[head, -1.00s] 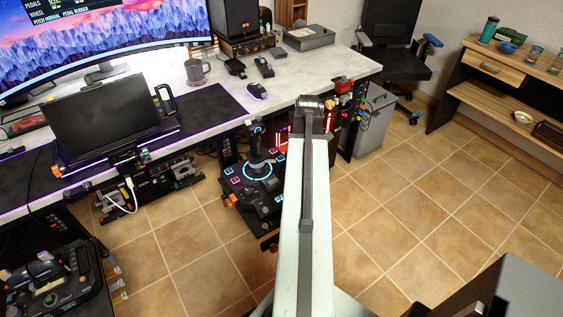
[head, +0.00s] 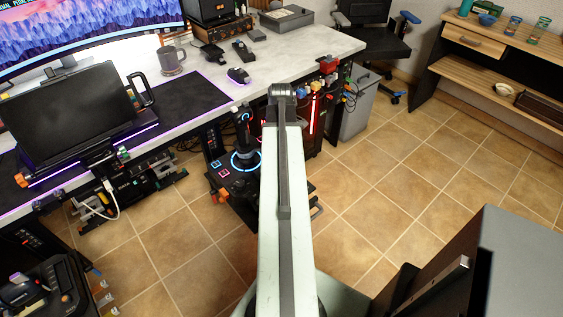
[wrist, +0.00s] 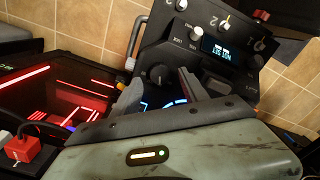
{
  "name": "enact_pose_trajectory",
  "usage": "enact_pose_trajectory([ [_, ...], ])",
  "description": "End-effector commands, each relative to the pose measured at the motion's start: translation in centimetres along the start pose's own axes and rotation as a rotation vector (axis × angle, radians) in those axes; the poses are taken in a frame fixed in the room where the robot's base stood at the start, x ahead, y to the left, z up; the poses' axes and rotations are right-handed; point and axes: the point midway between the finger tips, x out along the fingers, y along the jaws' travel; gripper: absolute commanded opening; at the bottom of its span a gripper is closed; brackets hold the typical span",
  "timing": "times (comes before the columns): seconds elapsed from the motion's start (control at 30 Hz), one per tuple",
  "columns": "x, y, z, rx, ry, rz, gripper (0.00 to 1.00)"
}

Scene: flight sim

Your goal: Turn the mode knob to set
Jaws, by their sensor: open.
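In the wrist view a dark control panel with a small lit display (wrist: 218,50) stands tilted ahead of my gripper (wrist: 160,86). The labels are too small to tell which is the mode knob. In the head view my arm hides the gripper and the panel.
A joystick base with blue lights (head: 245,160) stands left of my arm, below the grey desk (head: 290,62). A black screen (head: 68,108) is at the left. A dark box (head: 520,260) is at the lower right. Tiled floor (head: 400,190) is clear on the right.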

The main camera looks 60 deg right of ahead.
Motion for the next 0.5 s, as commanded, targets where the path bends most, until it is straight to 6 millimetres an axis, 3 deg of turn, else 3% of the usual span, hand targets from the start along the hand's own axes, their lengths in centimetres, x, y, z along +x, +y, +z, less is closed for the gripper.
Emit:
enact_pose_trajectory([
  [0.03, 1.73, 0.02, 0.02, 0.000, 0.000, 0.000, 0.52],
  [0.1, 2.40, 0.02, 0.04, 0.001, 0.000, 0.000, 0.52],
  [0.4, 2.38, 0.04, 0.09, 0.001, 0.000, 0.000, 0.52],
  [0.5, 2.38, 0.05, 0.09, 0.002, 0.000, 0.000, 0.27],
])
